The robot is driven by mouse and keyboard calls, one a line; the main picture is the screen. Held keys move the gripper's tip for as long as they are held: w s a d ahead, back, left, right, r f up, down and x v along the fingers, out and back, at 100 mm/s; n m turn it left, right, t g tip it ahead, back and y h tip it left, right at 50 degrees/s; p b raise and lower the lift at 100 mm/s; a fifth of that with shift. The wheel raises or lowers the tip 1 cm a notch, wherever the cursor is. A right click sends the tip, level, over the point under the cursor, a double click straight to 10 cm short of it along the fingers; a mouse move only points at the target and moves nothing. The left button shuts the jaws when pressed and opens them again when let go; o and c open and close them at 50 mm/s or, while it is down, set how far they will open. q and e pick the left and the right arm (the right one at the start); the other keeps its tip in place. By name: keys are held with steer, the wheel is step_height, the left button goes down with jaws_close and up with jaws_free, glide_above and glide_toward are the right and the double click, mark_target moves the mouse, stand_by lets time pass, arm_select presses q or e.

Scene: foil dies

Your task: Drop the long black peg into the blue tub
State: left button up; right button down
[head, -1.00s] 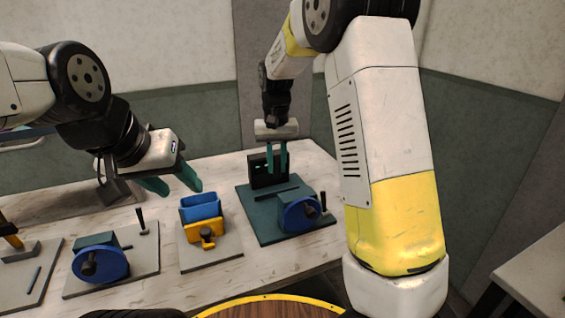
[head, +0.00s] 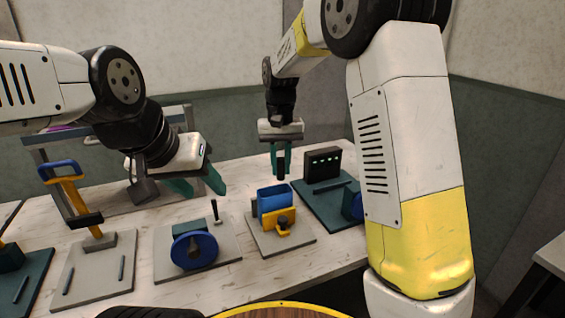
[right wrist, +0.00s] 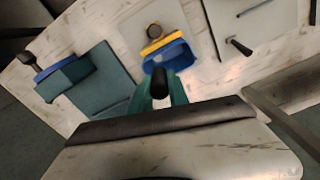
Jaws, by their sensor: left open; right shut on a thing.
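The blue tub (head: 270,201) stands on a pale board, on the worktable, behind a yellow clamp-like part. My right gripper (head: 281,162) is shut on a black peg (head: 281,173), which hangs down above the tub. In the right wrist view the peg (right wrist: 159,84) is seen end-on between the teal fingers, with the blue tub (right wrist: 176,58) beyond it. How much of the peg is inside the fingers is hidden. My left gripper (head: 200,184) is open and empty, over the table to the left of the tub.
A black panel (head: 322,162) stands on a dark teal board right of the tub. Left of the tub, a grey board holds a blue wheel (head: 194,251) and an upright black-topped pin (head: 215,211). A yellow stand with a blue handle (head: 60,168) is farther left.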

steer(key=shift+f, duration=2.95)
steer(key=c, duration=1.2)
jaws_free()
step_height(320, 180, up, 7)
steer(key=shift+f, duration=0.1)
steer(key=shift+r, duration=0.55)
steer(key=shift+d, duration=0.1)
